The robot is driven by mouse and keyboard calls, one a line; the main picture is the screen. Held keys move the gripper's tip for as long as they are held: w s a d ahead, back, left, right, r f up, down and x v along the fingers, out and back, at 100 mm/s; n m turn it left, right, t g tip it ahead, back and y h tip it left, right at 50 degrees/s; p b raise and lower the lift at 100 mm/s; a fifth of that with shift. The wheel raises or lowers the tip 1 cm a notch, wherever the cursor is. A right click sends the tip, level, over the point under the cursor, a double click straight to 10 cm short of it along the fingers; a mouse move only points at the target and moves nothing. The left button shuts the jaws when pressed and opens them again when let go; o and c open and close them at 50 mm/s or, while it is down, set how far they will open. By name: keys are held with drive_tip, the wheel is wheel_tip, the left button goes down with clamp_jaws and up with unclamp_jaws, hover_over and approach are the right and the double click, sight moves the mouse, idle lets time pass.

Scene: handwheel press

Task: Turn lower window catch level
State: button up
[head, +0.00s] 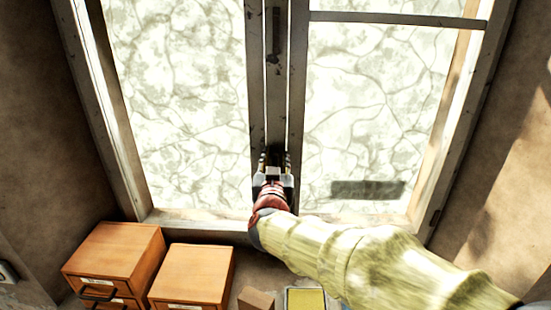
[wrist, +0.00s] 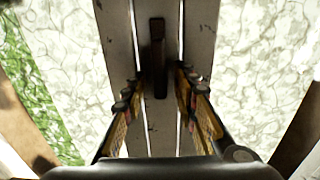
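In the wrist view, a dark, narrow window catch (wrist: 158,50) stands upright on the pale window post (wrist: 116,35). Its lower end lies between the fingertips of my gripper (wrist: 159,82). Both fingers are spread, with a visible gap on each side of the catch, so the gripper is open and holds nothing. In the head view my gripper (head: 273,162) is at the lower part of the central post and hides whatever is behind it. Another dark upright fitting (head: 277,32) shows higher on the same post.
Window panes (head: 180,100) flank the post, and a crossbar (head: 390,19) spans the right one. Below the sill (head: 195,217) are two wooden drawer units (head: 115,248) (head: 192,272), a small brown box (head: 256,299) and a yellow-topped item (head: 306,300).

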drive_tip(key=shift+c, duration=1)
clamp_jaws()
drive_tip(key=shift+d+f+m+b, duration=0.1)
drive_tip(key=shift+m+b, duration=0.2)
drive_tip(key=shift+b, duration=0.15)
drive_tip(key=shift+d+f+m+b, duration=0.1)
drive_tip(key=shift+d+m+b, duration=0.05)
drive_tip(key=shift+m+b, duration=0.9)
drive_tip(key=m+b, duration=0.4)
drive_tip(key=b, duration=0.1)
drive_tip(key=shift+d+f, duration=0.2)
drive_tip(key=shift+d, duration=0.2)
drive_tip(key=m+b, duration=0.3)
drive_tip(key=f+m+b, duration=0.1)
drive_tip(key=m+b, duration=0.2)
drive_tip(key=m, duration=0.1)
drive_tip(key=m+b, duration=0.3)
drive_tip(key=m, duration=0.1)
drive_tip(key=shift+d+f+b, duration=0.25)
drive_tip(key=shift+d+b, duration=0.05)
drive_tip(key=shift+d, duration=0.1)
drive_tip(key=shift+m, duration=0.25)
